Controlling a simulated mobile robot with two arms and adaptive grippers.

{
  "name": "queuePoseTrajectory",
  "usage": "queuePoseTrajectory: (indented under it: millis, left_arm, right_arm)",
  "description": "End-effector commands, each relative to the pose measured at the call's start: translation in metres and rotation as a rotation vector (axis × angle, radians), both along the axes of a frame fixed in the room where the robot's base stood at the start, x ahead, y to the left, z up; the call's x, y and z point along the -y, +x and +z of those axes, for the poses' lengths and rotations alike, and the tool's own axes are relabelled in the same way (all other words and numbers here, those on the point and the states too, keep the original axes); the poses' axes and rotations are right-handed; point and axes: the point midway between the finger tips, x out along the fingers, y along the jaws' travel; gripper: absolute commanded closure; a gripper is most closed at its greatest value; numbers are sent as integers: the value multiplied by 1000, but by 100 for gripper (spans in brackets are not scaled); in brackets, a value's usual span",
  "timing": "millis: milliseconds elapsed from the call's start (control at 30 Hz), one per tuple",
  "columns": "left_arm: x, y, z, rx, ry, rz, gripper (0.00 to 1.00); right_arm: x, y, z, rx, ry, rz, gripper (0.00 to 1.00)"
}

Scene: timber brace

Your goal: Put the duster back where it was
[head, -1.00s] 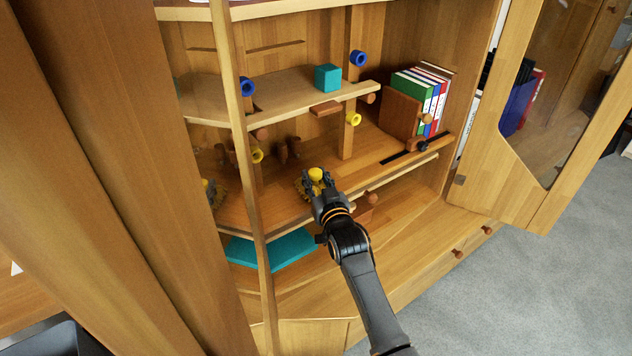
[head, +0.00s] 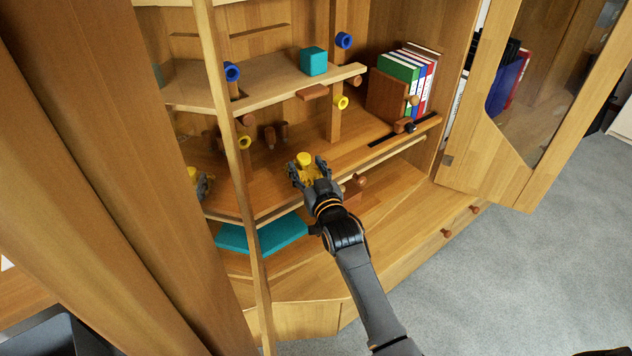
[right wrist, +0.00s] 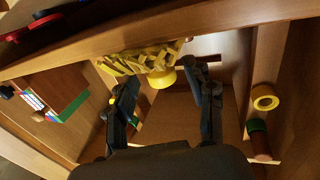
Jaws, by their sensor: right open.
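The duster (head: 304,160), with a yellow round knob and a yellow fringe, rests on the middle shelf (head: 350,150) of the wooden cabinet, near its front edge. My right gripper (head: 307,169) is open, with one finger on each side of the duster and the knob showing between them. In the right wrist view the duster's fringe (right wrist: 140,60) and knob (right wrist: 160,77) show just beyond the spread fingers (right wrist: 157,85). Neither finger clearly touches the knob.
A teal cube (head: 313,61) stands on the upper shelf (head: 270,88). Binders (head: 410,75) stand at the right behind a brown bookend (head: 388,97). A thin front post (head: 232,150) stands left of my arm. The glass door (head: 520,110) is open at the right.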

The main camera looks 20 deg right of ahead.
Motion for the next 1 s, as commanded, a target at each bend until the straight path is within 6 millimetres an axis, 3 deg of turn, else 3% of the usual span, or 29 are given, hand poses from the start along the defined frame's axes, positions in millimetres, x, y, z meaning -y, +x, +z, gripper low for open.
queuePoseTrajectory:
  millis: [167,400,733,867,967,1000]
  left_arm:
    - [0,0,13,0,0,0,46]
    - [1,8,-13,-16,1,-1,46]
    - [2,11,-24,-17,1,-2,46]
    - [2,11,-24,-17,1,-2,46]
    - [2,11,-23,-17,0,-1,46]
    - [2,11,-23,-17,0,-1,46]
  right_arm:
    - [4,-42,3,-2,0,0,46]
    - [7,-83,1,-3,0,0,46]
    - [9,-98,-1,-9,-2,0,46]
    - [15,-118,-28,-133,-19,0,46]
    - [25,-157,-67,-339,-48,1,46]
    - [29,-179,-85,-439,-61,3,46]
